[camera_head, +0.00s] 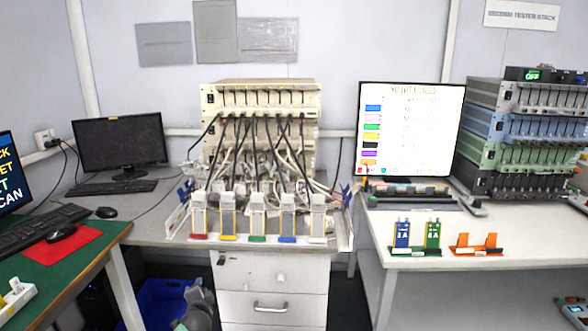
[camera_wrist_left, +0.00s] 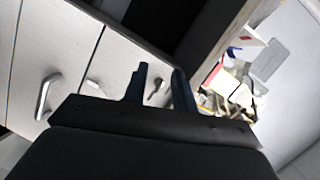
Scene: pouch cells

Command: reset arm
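The drawer fronts (camera_wrist_left: 50,60) show beyond the fingers. My right gripper cannot be made out in either view. Several white pouch-cell holders (camera_head: 258,216) with coloured bases stand in a row at the front of the middle table, clear of the left gripper.
A wired tester rack (camera_head: 262,100) stands behind the holders. On the right table are a blue cell (camera_head: 402,234), a green cell (camera_head: 433,234), an orange stand (camera_head: 476,243) and a screen (camera_head: 411,128). A blue bin (camera_head: 160,300) sits on the floor. A green-topped desk (camera_head: 60,275) is at left.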

